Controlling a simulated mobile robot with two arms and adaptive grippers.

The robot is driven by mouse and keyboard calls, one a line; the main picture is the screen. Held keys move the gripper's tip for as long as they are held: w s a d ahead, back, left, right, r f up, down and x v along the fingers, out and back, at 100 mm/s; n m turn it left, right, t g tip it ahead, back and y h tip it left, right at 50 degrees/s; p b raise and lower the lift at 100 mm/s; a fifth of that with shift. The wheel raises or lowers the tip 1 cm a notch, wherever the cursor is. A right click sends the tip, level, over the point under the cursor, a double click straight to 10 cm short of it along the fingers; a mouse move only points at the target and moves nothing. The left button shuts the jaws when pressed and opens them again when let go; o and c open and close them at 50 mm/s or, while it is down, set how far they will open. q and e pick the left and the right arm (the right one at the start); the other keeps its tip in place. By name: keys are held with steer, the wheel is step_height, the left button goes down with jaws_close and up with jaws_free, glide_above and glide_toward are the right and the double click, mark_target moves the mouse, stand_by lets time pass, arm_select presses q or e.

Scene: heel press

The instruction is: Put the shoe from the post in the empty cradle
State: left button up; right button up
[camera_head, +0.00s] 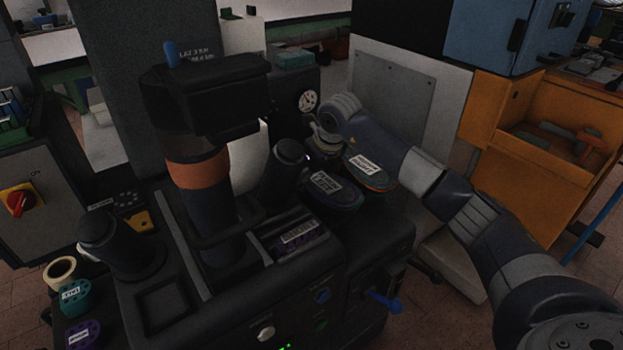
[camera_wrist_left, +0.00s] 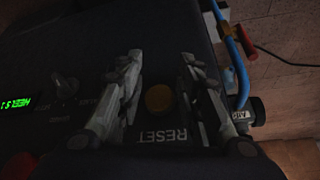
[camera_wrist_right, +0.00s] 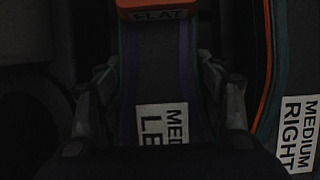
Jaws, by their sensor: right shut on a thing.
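The shoe labelled MEDIUM and LE, the rest covered, shows dark with purple edges in the right wrist view (camera_wrist_right: 155,80) and in the head view (camera_head: 322,196). My right gripper (camera_wrist_right: 160,105) is shut on it, with a finger at each side. I cannot tell the post or the empty cradle apart clearly. My left gripper (camera_wrist_left: 158,95) is open and empty.
The dark press with an orange band (camera_head: 195,170) stands left of the shoes. A red block marked FLAT (camera_wrist_right: 158,8) sits at the shoe's far end. An amber button (camera_wrist_left: 159,98) marked RESET lies under my left gripper. An orange bin (camera_head: 540,180) stands right.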

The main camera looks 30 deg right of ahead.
arm_select(q)
steer(key=shift+w+d, duration=0.15)
steer(key=shift+w, duration=0.05)
arm_select(e)
steer(key=shift+f, duration=0.2)
stand_by(0.6)
steer(key=o, duration=1.7)
steer(key=shift+o, duration=0.2)
